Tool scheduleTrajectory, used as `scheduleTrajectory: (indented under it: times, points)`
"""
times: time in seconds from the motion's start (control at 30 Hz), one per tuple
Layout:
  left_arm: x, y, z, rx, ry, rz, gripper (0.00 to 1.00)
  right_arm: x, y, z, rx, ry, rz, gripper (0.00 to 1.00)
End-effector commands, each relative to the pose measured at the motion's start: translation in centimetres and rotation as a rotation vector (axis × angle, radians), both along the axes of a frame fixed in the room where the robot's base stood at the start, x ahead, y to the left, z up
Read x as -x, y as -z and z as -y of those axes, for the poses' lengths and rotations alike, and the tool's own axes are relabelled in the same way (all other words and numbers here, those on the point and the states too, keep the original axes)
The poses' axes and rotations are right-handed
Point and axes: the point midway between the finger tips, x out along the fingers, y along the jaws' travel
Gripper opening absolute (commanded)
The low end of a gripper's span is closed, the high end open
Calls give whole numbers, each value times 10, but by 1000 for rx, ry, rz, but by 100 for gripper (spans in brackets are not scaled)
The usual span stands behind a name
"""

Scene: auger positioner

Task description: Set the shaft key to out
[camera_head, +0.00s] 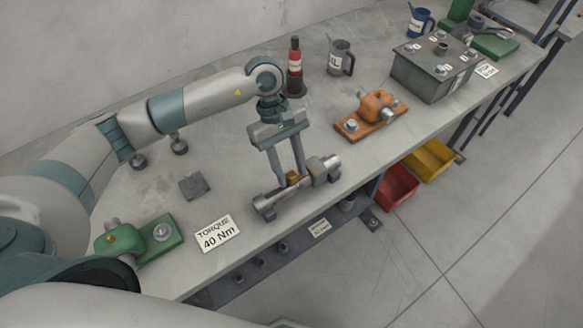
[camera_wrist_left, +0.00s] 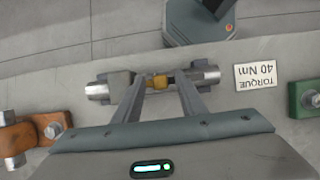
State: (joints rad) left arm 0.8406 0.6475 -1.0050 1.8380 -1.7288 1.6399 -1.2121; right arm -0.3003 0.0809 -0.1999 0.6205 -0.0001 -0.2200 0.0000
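A grey metal shaft (camera_head: 325,170) lies across small supports near the front edge of the bench. A small brass-coloured piece (camera_head: 292,178), which may be the shaft key, sits at the shaft's middle. My left gripper (camera_head: 290,182) points down at the shaft, with its two fingers apart. In the left wrist view, the brass piece (camera_wrist_left: 158,81) shows between the fingertips (camera_wrist_left: 160,78), with some space visible on each side. Whether the fingertips touch the shaft is hard to tell. My right gripper is in neither view.
A white "TORQUE 40 Nm" card (camera_head: 217,234) and a green fixture (camera_head: 160,236) are left of the shaft. An orange fixture (camera_head: 372,115), a red bottle (camera_head: 294,65) and a grey mug (camera_head: 341,58) stand behind. A grey box (camera_head: 437,67) is at the far right.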

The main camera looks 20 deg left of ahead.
Motion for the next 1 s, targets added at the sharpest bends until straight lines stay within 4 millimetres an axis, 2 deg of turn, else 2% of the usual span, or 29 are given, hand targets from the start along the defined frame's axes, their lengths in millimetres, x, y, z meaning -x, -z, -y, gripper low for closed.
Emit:
scheduleTrajectory:
  times: [0.2,0.5,0.53,0.67,0.7,0.87,1.0]
  points:
    - [4,13,4,-1,0,-1,38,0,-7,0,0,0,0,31]
    - [4,15,4,-1,0,-1,38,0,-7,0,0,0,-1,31]
    - [4,15,4,-1,0,-1,35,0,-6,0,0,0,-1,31]
    - [4,15,4,0,0,0,4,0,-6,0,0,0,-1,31]
    - [4,15,4,0,0,0,0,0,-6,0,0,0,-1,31]
    - [5,15,4,0,0,0,0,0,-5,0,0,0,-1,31]
    - [13,17,-5,-1,-1,0,0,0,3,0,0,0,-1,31]
